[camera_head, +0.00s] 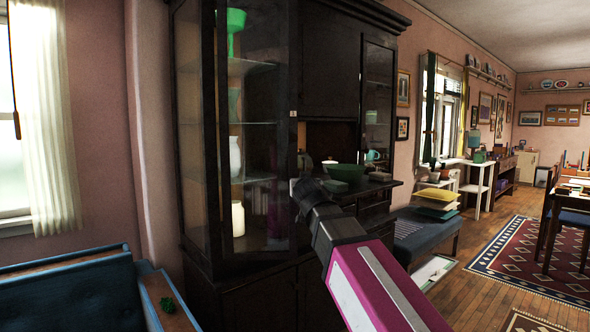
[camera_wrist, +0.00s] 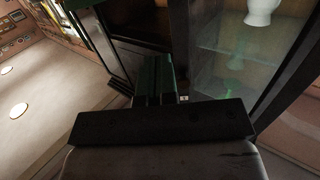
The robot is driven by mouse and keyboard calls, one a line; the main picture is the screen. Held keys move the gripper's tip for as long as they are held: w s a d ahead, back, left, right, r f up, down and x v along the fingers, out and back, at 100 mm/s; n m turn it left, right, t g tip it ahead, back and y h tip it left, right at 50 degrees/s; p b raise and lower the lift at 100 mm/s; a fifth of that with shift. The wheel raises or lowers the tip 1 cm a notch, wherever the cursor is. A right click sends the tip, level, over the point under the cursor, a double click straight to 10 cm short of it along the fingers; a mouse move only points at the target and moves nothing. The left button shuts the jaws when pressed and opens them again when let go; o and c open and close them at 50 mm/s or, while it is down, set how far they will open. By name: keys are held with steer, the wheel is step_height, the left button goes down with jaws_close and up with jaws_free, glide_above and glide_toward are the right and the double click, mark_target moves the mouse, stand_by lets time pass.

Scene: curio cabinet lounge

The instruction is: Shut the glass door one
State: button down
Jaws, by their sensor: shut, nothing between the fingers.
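The glass door (camera_head: 265,150) is on the left part of a tall dark wood cabinet and has a dark frame. A small numbered tag (camera_head: 293,113) sits on its right-hand edge. I cannot tell for sure how far the door stands open. Green and pale vases show on the glass shelves behind it. My gripper (camera_head: 303,188) is shut and empty, close to the door's right-hand edge; contact is unclear. In the wrist view, my gripper (camera_wrist: 155,82) points at the cabinet, with the tag (camera_wrist: 184,98) just to its right and the glass (camera_wrist: 230,55) beyond.
A green bowl (camera_head: 345,172) stands on the cabinet's middle ledge, right of my gripper. A second, narrow glass door (camera_head: 376,110) is farther right. A blue sofa (camera_head: 75,290) is at lower left. A bench with cushions (camera_head: 435,203) stands right of the cabinet.

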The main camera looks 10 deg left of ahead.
mark_target(295, 166)
step_height(295, 166, up, 4)
steer(key=s+a, duration=0.1)
steer(key=a, duration=0.1)
steer(key=shift+t+y, duration=0.4)
steer(key=x, duration=1.3)
steer(key=shift+w+f, duration=0.3)
steer(key=shift+w, duration=0.05)
steer(key=shift+w+a, duration=0.2)
steer(key=shift+w, duration=0.45)
steer(key=w+a, duration=0.4)
steer(key=w, duration=0.3)
steer(key=w+a, duration=0.3)
steer(key=w, duration=0.4)
steer(key=shift+w+a, duration=0.35)
